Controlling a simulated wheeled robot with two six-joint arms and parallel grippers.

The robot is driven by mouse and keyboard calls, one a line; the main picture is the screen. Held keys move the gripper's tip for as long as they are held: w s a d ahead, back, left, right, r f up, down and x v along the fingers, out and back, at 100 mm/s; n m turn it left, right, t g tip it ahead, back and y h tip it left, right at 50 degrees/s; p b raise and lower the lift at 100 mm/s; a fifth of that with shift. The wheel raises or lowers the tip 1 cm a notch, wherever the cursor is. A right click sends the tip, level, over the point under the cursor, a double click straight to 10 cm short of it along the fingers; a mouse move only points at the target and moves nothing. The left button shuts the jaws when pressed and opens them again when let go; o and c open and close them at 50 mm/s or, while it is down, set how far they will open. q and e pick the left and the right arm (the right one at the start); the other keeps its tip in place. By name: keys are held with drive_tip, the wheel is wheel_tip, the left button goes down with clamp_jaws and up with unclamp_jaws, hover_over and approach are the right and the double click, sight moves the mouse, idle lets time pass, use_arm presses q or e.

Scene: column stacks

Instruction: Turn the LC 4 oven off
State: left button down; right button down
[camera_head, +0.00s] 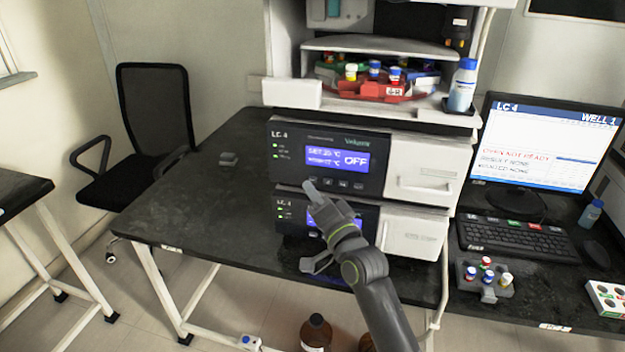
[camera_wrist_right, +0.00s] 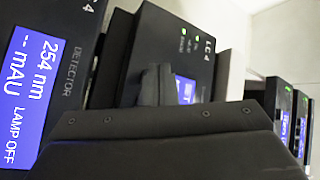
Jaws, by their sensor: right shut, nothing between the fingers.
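The LC 4 oven (camera_head: 290,155) is the upper black-fronted unit on the dark bench. Its blue display (camera_head: 337,158) reads a set temperature line and a large "OFF". A row of small buttons (camera_head: 328,183) runs below the display. In the right wrist view the oven panel (camera_wrist_right: 203,62) appears turned sideways, its display partly hidden. My right gripper (camera_head: 312,189) is shut and empty, its tips in front of the oven's lower edge near the leftmost buttons. I cannot tell whether they touch. My left gripper is not in view.
The LC 4 detector (camera_head: 290,225) sits directly below the oven; its display reads "LAMP OFF" in the right wrist view (camera_wrist_right: 35,95). Above is a sampler with a red vial tray (camera_head: 385,90). A monitor (camera_head: 545,145) and keyboard (camera_head: 515,238) stand right. The bench's left is mostly clear.

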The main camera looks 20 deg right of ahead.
drive_tip(key=s+a, duration=0.2)
drive_tip(key=s, duration=0.2)
drive_tip(key=shift+s+a+b, duration=0.1)
drive_tip(key=shift+a+b, duration=0.25)
drive_tip(key=shift+a, duration=0.05)
idle(0.6)
